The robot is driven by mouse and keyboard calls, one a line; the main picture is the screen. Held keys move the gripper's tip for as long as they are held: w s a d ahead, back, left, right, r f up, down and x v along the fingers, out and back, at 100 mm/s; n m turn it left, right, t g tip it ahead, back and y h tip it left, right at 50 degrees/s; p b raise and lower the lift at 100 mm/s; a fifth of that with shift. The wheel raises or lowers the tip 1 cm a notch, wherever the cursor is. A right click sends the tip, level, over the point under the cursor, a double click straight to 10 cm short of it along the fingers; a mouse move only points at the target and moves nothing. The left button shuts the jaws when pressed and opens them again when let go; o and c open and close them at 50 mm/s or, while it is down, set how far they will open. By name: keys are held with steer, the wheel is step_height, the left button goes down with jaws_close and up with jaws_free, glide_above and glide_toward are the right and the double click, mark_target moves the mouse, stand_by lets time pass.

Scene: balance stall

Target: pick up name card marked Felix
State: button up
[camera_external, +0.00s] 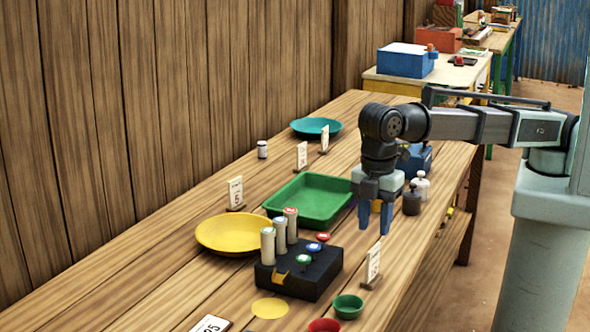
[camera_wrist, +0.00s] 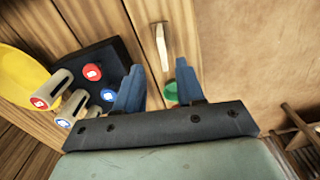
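Several white cards stand on the wooden table, and I cannot read a name on any of them. One card (camera_external: 373,262) in a small wooden foot is at the front right, beside the black block. Others are a card (camera_external: 235,193) by the yellow plate, a card (camera_external: 302,155) behind the green tray, a card (camera_external: 325,138) near the teal plate and a card (camera_external: 211,324) at the bottom edge. My gripper (camera_external: 375,217) is open, pointing down above the table, right of the green tray. In the wrist view a card (camera_wrist: 160,47) shows beyond my empty fingers.
A black block (camera_external: 298,275) holds pale cylinders and coloured knobs. A green tray (camera_external: 345,213), yellow plate (camera_external: 228,249) and teal plate (camera_external: 316,135) lie behind. A green bowl (camera_external: 348,306) and red bowl (camera_external: 324,325) are at the front. Dark and white bottles (camera_external: 420,184) stand beside my gripper.

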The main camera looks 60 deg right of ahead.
mark_target(374, 247)
steer(key=shift+s+f, duration=0.2)
steer(key=shift+f, duration=4.2)
jaws_close()
